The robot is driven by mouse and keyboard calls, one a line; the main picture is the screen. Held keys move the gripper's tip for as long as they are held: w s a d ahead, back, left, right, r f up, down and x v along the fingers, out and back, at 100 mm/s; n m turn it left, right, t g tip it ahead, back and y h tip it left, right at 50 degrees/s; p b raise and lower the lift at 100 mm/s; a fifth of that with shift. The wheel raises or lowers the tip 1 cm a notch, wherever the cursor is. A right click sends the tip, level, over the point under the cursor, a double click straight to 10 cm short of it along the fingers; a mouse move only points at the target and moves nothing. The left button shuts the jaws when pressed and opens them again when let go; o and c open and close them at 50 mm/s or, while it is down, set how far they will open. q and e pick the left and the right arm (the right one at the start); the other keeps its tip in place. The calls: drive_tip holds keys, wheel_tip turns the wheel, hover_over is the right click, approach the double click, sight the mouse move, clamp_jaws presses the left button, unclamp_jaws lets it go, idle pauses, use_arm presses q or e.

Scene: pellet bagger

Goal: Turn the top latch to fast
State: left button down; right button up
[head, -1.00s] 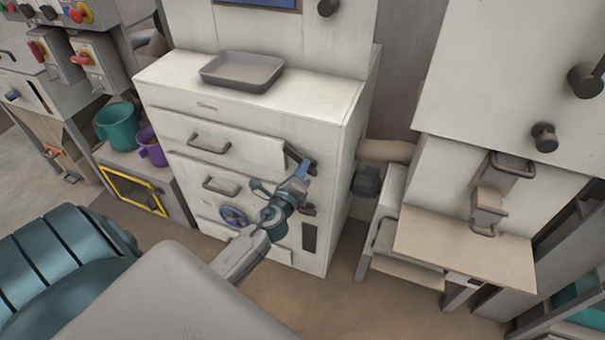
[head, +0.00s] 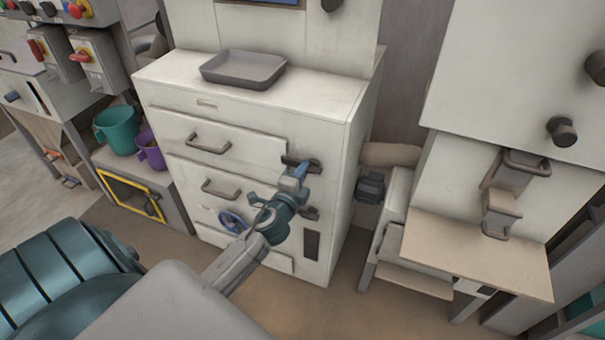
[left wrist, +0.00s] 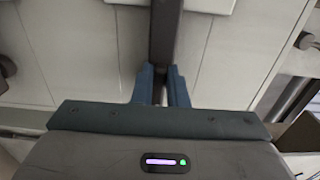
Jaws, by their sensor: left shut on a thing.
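The top latch (head: 314,166) is a dark lever on the right side of the white cabinet's (head: 340,190) front, beside the top drawer (head: 245,146). It lies nearly level in the head view. My left gripper (head: 300,172) reaches it from the front, and its blue fingers are shut on the lever. In the left wrist view the dark bar of the top latch (left wrist: 165,35) runs between the two fingertips (left wrist: 162,75). The fingers hide part of the latch. My right gripper is not in view.
A second dark latch (head: 309,212) sits just below, close to my left gripper. A grey tray (head: 243,70) stands on the cabinet top. A blue handwheel (head: 233,221) is low on the front. A pale bench (head: 480,255) stands to the right.

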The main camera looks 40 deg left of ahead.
use_arm(q)
drive_tip(key=shift+f, duration=0.1)
idle(0.3)
drive_tip(key=c, duration=1.4)
unclamp_jaws()
drive_tip(key=shift+c, duration=0.2)
drive_tip(key=b+v, duration=0.2)
drive_tip(key=v, duration=0.9)
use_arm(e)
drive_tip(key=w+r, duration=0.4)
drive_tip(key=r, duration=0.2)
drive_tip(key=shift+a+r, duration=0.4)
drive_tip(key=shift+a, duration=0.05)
